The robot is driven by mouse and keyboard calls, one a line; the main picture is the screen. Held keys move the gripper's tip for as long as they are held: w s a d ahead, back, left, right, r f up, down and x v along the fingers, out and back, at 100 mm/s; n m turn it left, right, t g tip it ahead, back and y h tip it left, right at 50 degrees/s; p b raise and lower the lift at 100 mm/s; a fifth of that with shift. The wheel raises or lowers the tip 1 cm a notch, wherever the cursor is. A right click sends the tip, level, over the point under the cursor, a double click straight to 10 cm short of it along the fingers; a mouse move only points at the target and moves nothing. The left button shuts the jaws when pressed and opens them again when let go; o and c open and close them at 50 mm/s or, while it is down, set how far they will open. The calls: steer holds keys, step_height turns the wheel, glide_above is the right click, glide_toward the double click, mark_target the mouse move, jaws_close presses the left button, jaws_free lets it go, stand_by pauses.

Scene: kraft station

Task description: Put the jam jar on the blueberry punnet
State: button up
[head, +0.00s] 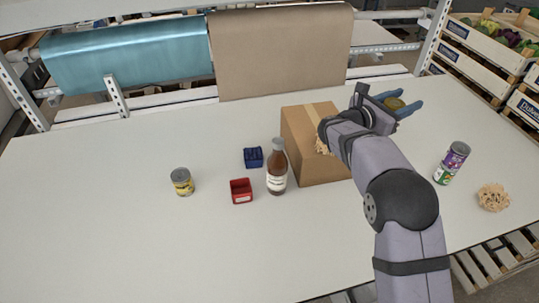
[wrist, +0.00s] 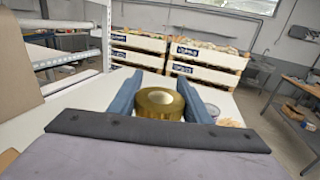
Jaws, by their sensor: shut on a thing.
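My gripper (head: 401,106) is raised above the right part of the table, just right of the cardboard box. Its blue fingers, also in the wrist view (wrist: 158,100), are shut on a round gold-topped thing (wrist: 158,107), which I take for the jam jar. The gold top has a paler centre and looks about upright; its lower part is hidden. The blueberry punnet (head: 253,158) is small and dark blue. It stands on the table left of the box, well away from my gripper.
A cardboard box (head: 309,160) stands between my gripper and the punnet. The table's left is clear.

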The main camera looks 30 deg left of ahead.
steer(key=s+a+r+n+t+y+b, duration=0.1)
steer(key=a+r+y, duration=0.1)
steer(key=a, duration=0.5)
steer(key=s+a+r+n+t+y+b, duration=0.1)
steer(key=a+r, duration=0.1)
steer(key=a, duration=0.5)
steer(key=s+a+f+n+y+b, duration=0.2)
steer(key=s+a+f+y, duration=0.1)
steer(key=s+a, duration=0.65)
steer(key=s+a+f+n+y+b, duration=0.2)
steer(key=s+a+y+b, duration=0.3)
steer(key=a, duration=0.7)
step_height(320, 180, down, 10)
steer(key=h+p, duration=0.1)
steer(key=p, duration=0.3)
steer(key=shift+s+f+p, duration=0.2)
steer(key=shift+s+p, duration=0.15)
steer(key=shift+p, duration=0.05)
steer(key=shift+a, duration=0.1)
steer(key=shift+f, duration=0.15)
steer(key=o, duration=1.4)
steer(key=shift+f, duration=0.1)
steer(key=shift+c, duration=0.2)
